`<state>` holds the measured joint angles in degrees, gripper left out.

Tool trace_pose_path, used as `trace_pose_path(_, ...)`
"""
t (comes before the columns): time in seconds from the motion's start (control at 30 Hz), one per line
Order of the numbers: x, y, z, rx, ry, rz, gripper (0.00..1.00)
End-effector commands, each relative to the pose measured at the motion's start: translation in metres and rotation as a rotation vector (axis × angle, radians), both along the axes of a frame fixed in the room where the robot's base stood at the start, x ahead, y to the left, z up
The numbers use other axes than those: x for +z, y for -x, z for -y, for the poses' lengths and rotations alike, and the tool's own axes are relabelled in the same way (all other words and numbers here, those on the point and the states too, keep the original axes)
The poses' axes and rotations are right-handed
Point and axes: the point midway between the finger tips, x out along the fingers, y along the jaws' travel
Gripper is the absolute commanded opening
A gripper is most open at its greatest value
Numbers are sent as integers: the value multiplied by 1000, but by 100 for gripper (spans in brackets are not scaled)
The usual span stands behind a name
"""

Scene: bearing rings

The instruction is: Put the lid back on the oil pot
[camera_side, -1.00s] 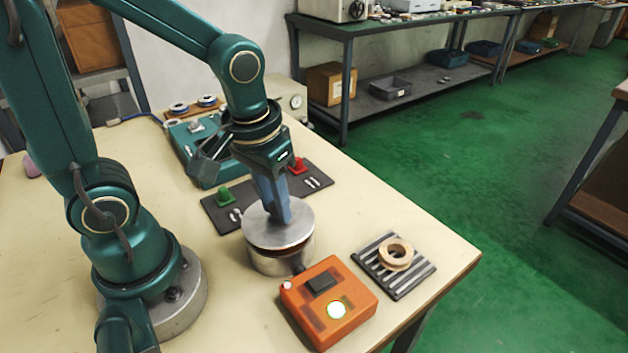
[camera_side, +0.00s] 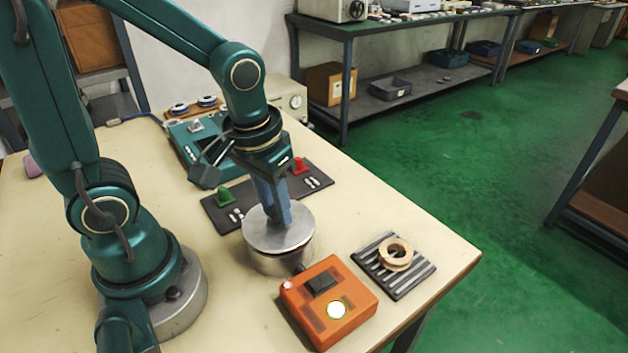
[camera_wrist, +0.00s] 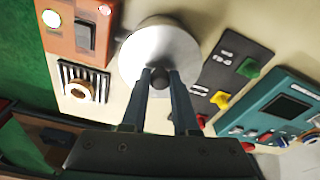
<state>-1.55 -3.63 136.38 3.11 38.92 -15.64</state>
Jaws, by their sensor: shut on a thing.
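The oil pot (camera_side: 278,262) is a round metal pot standing on the table, with its lid (camera_side: 297,234) over its mouth. In the side view the lid looks close to level and sits at or very near the rim; I cannot tell whether it is fully seated. My gripper (camera_side: 279,222) points down and is shut on the lid's knob. In the wrist view the lid (camera_wrist: 150,50) is a pale disc, and my fingertips (camera_wrist: 163,76) are either side of the dark knob (camera_wrist: 160,84). The lid hides the pot's inside.
An orange box (camera_side: 328,312) with a lit round light stands close in front of the pot. A striped rack (camera_side: 410,277) holds a tan ring (camera_side: 396,254) to the right. A dark mat (camera_side: 318,177) with green and red pieces and a teal device (camera_side: 190,145) lie behind.

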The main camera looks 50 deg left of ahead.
Motion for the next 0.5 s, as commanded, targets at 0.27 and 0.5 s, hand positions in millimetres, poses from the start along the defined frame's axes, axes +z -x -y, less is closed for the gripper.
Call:
trace_pose_path(0.27,-5,0,0,0,0,0,0)
trace_pose_path(0.5,-10,0,0,0,0,-1,0)
